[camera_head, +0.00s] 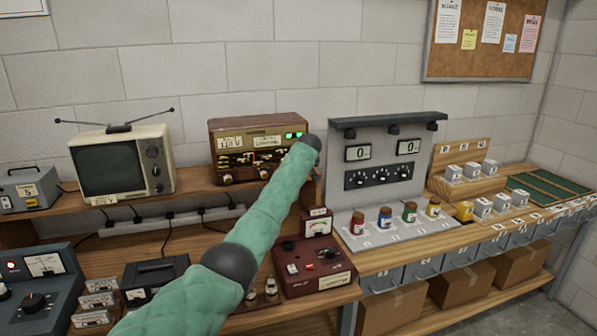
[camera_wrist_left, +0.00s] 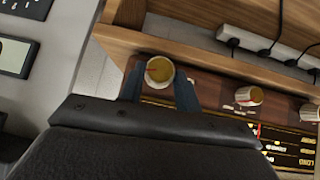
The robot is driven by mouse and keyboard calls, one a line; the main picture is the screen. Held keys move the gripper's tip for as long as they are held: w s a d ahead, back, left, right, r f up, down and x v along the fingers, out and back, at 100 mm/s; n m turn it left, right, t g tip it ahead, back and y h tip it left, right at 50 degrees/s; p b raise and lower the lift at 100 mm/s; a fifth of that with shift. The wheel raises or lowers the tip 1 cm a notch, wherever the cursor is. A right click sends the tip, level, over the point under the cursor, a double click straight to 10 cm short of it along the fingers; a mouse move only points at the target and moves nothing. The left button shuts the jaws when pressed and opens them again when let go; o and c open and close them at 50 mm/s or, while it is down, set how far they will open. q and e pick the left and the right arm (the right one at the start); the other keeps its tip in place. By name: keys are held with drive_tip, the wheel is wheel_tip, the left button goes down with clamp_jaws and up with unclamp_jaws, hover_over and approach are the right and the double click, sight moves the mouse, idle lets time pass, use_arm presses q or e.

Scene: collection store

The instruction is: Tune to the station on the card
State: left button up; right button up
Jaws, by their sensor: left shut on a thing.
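A brown radio (camera_head: 258,124) stands on the wooden shelf in the head view. Its dark dial (camera_head: 240,159) carries station names and a red pointer (camera_wrist_left: 258,131). A cream card (camera_head: 267,140) with small lettering is on its front; I cannot read it surely. My left arm reaches across the radio's right side and hides that end. In the left wrist view, my left gripper (camera_wrist_left: 159,82) is shut on a round gold-topped knob (camera_wrist_left: 160,69) with a red mark, one finger on each side. Another knob (camera_wrist_left: 249,95) sits apart from it. My right gripper is not in view.
An old television (camera_head: 108,165) stands left of the radio. A dark red box with a meter (camera_head: 310,272) is below. At right, a grey panel (camera_head: 385,205) bears displays and several coloured jars. A power strip (camera_head: 165,224) runs under the shelf.

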use_arm(q)
drive_tip(key=shift+d+m+g+y+b, duration=0.2)
drive_tip(key=shift+m+g+y+b, duration=0.3)
drive_tip(key=shift+y, duration=0.6)
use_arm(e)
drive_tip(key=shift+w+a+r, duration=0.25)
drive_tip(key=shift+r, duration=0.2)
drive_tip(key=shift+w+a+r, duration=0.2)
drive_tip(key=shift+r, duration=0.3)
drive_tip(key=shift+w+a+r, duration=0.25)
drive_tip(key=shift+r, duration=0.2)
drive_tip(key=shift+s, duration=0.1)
use_arm(q)
drive_tip(key=o, duration=1)
drive_tip(key=shift+w+f, duration=0.1)
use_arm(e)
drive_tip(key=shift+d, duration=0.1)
